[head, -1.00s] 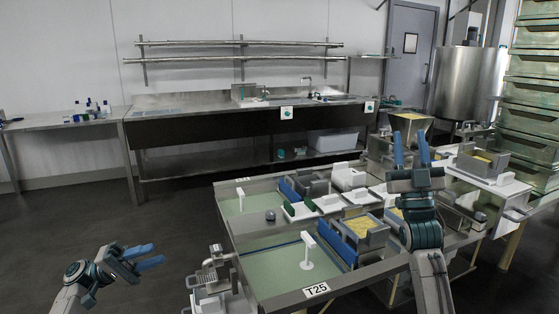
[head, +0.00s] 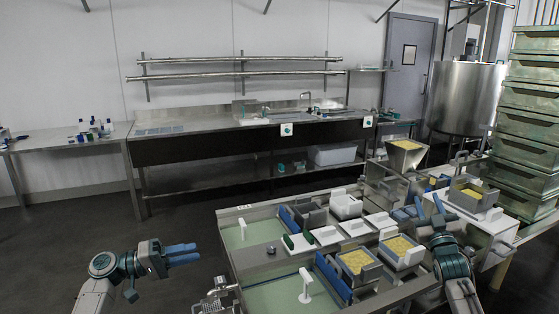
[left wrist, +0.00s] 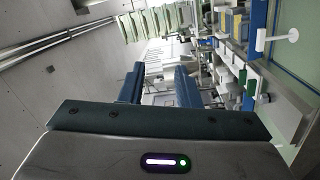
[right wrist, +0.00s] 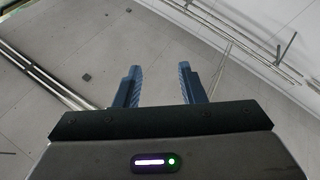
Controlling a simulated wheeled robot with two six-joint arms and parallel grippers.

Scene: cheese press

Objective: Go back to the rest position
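My left gripper (head: 193,253) is at the lower left in the head view, over the floor and apart from the worktable. Its blue fingers point right. In the left wrist view its fingers (left wrist: 158,85) stand apart with nothing between them. My right gripper (head: 428,204) is over the right part of the worktable (head: 262,291), fingers pointing up, in front of the moulds. In the right wrist view its fingers (right wrist: 160,83) are apart and empty, with grey wall and rails behind.
Moulds with yellow curd (head: 358,262) and white blocks (head: 345,206) stand on the worktable. A funnel-shaped hopper (head: 405,155) is behind my right gripper. Stacked green crates (head: 530,120) stand at the far right. The floor (head: 60,250) on the left is clear.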

